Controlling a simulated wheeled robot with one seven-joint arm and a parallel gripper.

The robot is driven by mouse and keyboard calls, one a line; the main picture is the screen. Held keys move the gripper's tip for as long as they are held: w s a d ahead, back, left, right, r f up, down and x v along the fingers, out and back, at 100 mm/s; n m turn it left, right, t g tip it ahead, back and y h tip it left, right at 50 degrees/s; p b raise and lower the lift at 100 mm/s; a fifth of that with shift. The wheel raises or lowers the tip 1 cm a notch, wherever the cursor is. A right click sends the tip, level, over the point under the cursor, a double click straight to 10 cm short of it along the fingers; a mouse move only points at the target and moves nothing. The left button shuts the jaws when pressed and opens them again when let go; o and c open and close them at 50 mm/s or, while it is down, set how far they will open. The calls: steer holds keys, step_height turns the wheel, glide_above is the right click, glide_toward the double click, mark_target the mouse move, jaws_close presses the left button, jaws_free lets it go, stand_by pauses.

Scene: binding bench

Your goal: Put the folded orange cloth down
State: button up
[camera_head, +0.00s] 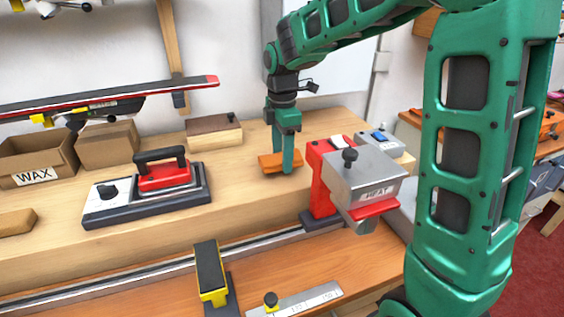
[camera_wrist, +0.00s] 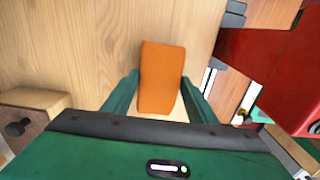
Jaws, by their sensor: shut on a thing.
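The folded orange cloth (camera_head: 268,161) is between the fingers of my gripper (camera_head: 283,160), low over the wooden bench top. In the wrist view the cloth (camera_wrist: 161,75) stands out beyond both green fingertips of my gripper (camera_wrist: 160,95), with bare wood around it. My gripper is shut on the cloth and points down. I cannot tell whether the cloth touches the bench. Part of the cloth is hidden behind a finger in the head view.
A red and grey machine (camera_head: 365,180) stands close right of my gripper. A wooden block (camera_head: 214,136) lies behind left. Bare bench top (camera_head: 240,190) lies between.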

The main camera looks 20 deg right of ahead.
steer(key=shift+f, duration=1.2)
steer(key=shift+f, duration=0.1)
steer(key=o, duration=1)
step_height(320, 180, up, 12)
steer(key=shift+r, duration=0.1)
